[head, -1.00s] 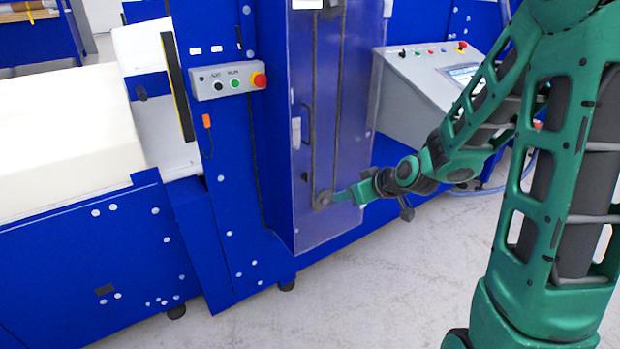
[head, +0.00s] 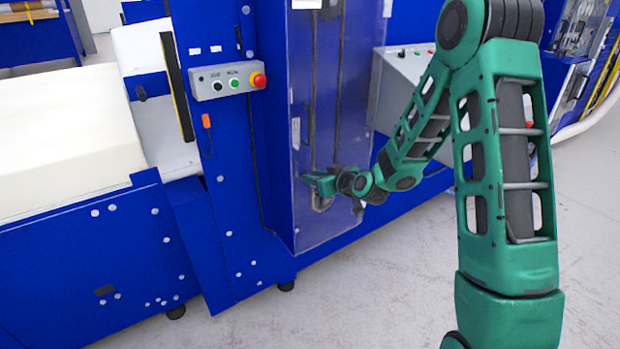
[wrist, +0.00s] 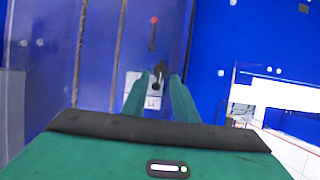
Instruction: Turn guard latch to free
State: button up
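The guard (head: 325,75) is a bluish see-through panel on the blue machine, with dark vertical rods. My gripper (head: 306,181) is at its lower part, fingers pointing left toward its left edge. In the wrist view my gripper (wrist: 158,84) is open, with two green fingers apart. A small dark piece (wrist: 158,72), which looks like the latch, shows between and just beyond the fingertips, beside a white label. I cannot tell whether the fingers touch it. A dark bar with a red end (wrist: 153,32) is farther up that view. My gripper hides the latch area in the head view.
A button box (head: 228,82) with a red knob is left of the guard. A grey control console (head: 398,85) stands to the right, partly behind my arm. A large cream foam block (head: 60,135) lies at left. The floor in front is clear.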

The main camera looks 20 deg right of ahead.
jog(key=shift+x, duration=1.25)
jog(key=shift+c, duration=0.6)
grip_shut()
jog(key=shift+d, duration=0.15)
jog(key=shift+w+d+f+m+t+y, duration=0.15)
jog(key=shift+d+f+m+y, duration=0.15)
jog(key=shift+m+y, duration=1.45)
jog(key=shift+d+f+m+t+y, duration=0.1)
jog(key=shift+d+f+m+y, duration=0.4)
jog(key=shift+m, duration=2.2)
jog(key=shift+w+d+f+m+t+y, duration=0.15)
jog(key=shift+m+y, duration=1.2)
jog(key=shift+m, duration=0.9)
jog(key=shift+a, duration=0.1)
